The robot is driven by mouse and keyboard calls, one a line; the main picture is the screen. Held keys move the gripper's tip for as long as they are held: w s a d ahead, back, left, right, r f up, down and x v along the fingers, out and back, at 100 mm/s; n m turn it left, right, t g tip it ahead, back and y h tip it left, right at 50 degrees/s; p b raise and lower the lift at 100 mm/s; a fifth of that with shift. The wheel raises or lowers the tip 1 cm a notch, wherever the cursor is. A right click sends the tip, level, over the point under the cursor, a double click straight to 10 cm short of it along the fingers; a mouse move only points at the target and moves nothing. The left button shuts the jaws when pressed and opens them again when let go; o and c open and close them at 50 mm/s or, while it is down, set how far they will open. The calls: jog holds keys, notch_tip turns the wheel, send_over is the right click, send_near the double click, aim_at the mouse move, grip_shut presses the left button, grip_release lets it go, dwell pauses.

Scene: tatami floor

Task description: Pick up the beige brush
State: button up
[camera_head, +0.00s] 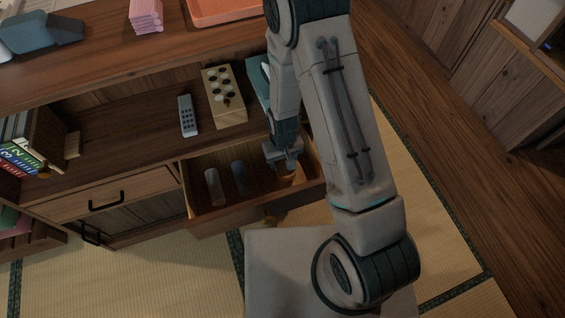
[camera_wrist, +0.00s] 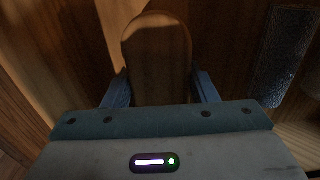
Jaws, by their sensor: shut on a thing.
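My gripper (camera_head: 287,168) reaches down into the right part of the open drawer (camera_head: 245,222). In the wrist view its two fingers (camera_wrist: 160,88) stand on either side of a rounded, tan-brown brush (camera_wrist: 156,50) and are shut on it. The brush is shadowed, so its beige colour is dim, and its near end is hidden behind the gripper body. In the head view the gripper mostly covers it. A blue-grey brush-like thing (camera_head: 240,178) and a paler grey one (camera_head: 213,187) lie to the left in the drawer. The blue one shows at the wrist view's right (camera_wrist: 286,55).
The drawer walls stand close around my gripper. On the shelf above are a remote (camera_head: 188,115) and a wooden board with black and white stones (camera_head: 224,97). Books (camera_head: 22,158) stand at the left. Tatami (camera_head: 150,275) lies open in front.

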aim_at(288, 172)
jog(key=shift+r, duration=0.1)
jog(key=shift+r+p, duration=0.35)
jog(key=shift+r, duration=0.3)
jog(key=s, duration=0.2)
jog(key=s+d, duration=0.1)
jog(key=s, duration=0.1)
jog(key=shift+d+f, duration=0.1)
notch_tip(288, 172, up, 14)
jog(key=p, duration=0.4)
jog(key=shift+f, duration=0.15)
jog(key=shift+w, duration=0.1)
